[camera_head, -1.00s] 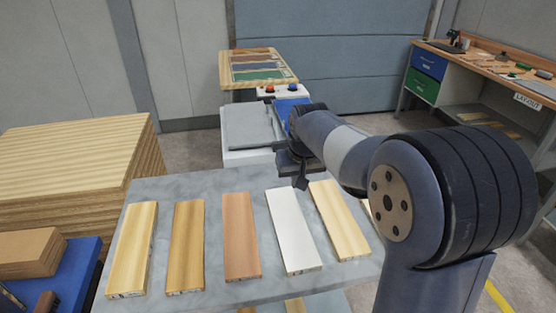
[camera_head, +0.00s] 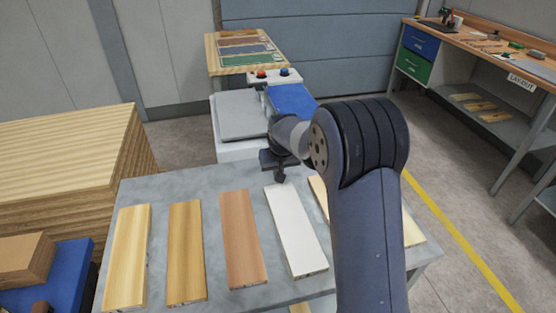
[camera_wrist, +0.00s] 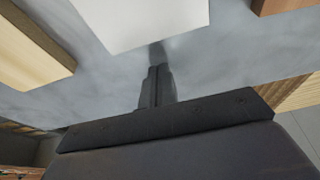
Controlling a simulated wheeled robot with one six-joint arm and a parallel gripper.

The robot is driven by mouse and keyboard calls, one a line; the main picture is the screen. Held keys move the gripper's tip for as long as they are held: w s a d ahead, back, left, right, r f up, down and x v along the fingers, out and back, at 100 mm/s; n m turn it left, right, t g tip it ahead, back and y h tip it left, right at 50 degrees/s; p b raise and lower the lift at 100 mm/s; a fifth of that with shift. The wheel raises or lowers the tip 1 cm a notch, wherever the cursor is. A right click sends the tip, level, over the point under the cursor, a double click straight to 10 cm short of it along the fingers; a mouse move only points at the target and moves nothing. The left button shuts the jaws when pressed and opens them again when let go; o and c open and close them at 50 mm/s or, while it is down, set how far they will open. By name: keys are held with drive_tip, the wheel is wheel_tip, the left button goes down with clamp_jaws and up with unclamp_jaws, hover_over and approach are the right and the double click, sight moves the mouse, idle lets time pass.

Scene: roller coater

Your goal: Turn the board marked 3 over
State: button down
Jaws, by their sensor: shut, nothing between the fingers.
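Several boards lie flat in a row on a grey table (camera_head: 345,290): a pale yellow board (camera_head: 128,255), a golden board (camera_head: 186,250), a reddish-brown board (camera_head: 243,240), a white board (camera_head: 297,230) and a light wood board (camera_head: 412,232) at the right, mostly hidden by my arm. Small marks on the near ends are unreadable, so I cannot tell which is marked 3. My gripper (camera_head: 280,178) is shut and empty at the far end of the white board. In the wrist view, its closed fingers (camera_wrist: 157,72) point toward the white board (camera_wrist: 145,18), apparently above the table.
A stack of wood panels (camera_head: 60,150) stands left, beside a blue surface with a brown block (camera_head: 22,258). Behind the table are a grey and blue machine (camera_head: 240,115) and a sample rack (camera_head: 245,50). A workbench (camera_head: 490,45) is at the right. Floor right of the table is clear.

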sight(292, 212)
drive_tip(key=shift+s+d+r, duration=0.15)
drive_tip(key=shift+s+r, duration=0.15)
drive_tip(key=shift+s, duration=0.45)
drive_tip(key=shift+s+d+f, duration=0.1)
drive_tip(key=shift+s+d, duration=0.1)
drive_tip(key=shift+s, duration=0.6)
drive_tip(key=s+b, duration=0.1)
drive_tip(key=s, duration=0.3)
drive_tip(key=s+d+b, duration=0.1)
drive_tip(key=s, duration=0.3)
drive_tip(key=s+d+b, duration=0.1)
drive_tip(key=s, duration=0.3)
drive_tip(key=shift+d, duration=0.2)
